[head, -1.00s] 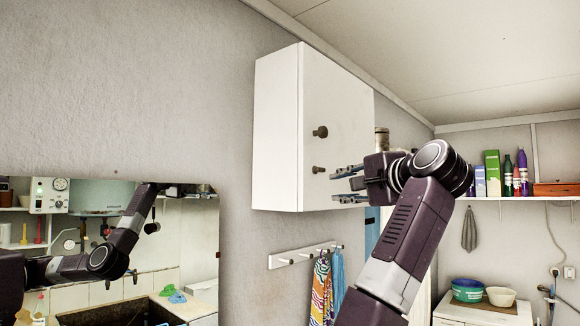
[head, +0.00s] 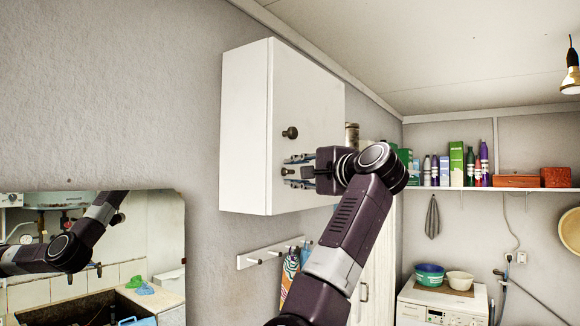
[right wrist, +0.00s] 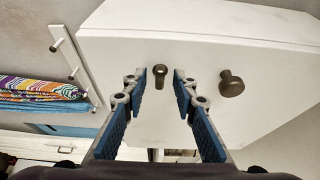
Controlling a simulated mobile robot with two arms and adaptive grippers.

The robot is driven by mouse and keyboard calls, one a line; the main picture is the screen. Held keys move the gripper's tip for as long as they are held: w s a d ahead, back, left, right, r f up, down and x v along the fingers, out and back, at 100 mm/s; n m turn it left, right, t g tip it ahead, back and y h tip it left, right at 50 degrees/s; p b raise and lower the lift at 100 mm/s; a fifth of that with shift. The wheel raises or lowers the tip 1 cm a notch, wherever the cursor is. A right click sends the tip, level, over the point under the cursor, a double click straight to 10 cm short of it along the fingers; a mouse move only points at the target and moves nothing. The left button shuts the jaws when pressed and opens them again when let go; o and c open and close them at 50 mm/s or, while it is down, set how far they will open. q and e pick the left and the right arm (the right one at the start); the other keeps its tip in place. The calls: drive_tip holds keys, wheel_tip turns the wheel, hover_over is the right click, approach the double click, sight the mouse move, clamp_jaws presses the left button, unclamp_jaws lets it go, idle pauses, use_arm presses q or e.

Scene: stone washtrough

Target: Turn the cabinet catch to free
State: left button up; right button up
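The white wall cabinet (head: 246,130) hangs on the grey wall with its door closed. On the door are a round dark knob (head: 290,132) and, below it, a small dark catch (head: 287,171). In the right wrist view the catch (right wrist: 160,72) looks like a short bar with a round head, and the knob (right wrist: 231,83) is to its right. My right gripper (head: 291,171) is open, its blue-padded fingers close to the door, one on each side of the catch. I see a clear gap beside the catch in the right wrist view (right wrist: 160,84). My left gripper is not in view.
A hook rail (head: 270,252) with a striped cloth is on the wall below the cabinet. A mirror (head: 90,255) at left reflects an arm and a sink. A shelf (head: 515,188) with bottles is at the back right.

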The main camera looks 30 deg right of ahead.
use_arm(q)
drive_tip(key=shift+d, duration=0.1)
use_arm(e)
drive_tip(key=shift+s, duration=0.15)
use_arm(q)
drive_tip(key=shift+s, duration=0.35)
use_arm(e)
clamp_jaws()
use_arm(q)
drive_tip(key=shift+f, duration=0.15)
